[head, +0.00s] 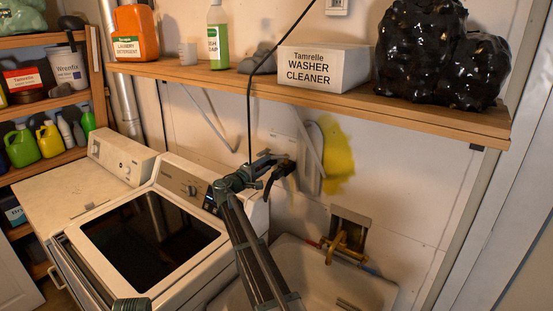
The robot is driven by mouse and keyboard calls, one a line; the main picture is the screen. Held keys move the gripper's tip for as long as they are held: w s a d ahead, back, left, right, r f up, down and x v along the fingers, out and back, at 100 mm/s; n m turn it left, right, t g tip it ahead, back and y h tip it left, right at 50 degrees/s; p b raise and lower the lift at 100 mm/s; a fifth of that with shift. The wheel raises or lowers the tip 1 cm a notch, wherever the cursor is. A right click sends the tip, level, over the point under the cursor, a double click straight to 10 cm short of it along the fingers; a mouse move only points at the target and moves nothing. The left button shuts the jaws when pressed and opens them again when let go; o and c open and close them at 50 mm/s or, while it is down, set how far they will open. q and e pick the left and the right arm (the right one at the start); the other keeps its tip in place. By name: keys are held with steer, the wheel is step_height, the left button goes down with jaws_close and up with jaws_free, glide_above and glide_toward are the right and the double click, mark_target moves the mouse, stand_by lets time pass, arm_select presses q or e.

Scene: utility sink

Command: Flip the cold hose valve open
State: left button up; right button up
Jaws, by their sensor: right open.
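A brass valve fitting (346,243) sits on the wall in a recessed box (350,222) above the sink. A red hose end (326,246) shows at its left and a blue hose end (367,267) at its lower right. The valve levers are too small to tell their position. My right gripper (279,174) is open and empty, up and to the left of the valve, in front of the wall and apart from it.
A white utility sink (290,262) lies below the valve. A washer (150,230) with a dark lid stands at the left. A wooden shelf (220,78) above holds a washer cleaner box (322,68) and black bags (425,60). A black cord (249,110) hangs behind my right gripper.

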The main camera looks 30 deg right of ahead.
mark_target(276, 156)
steer(key=x, duration=0.7)
steer(key=shift+w+d, duration=0.1)
steer(key=shift+d, duration=0.05)
jaws_close()
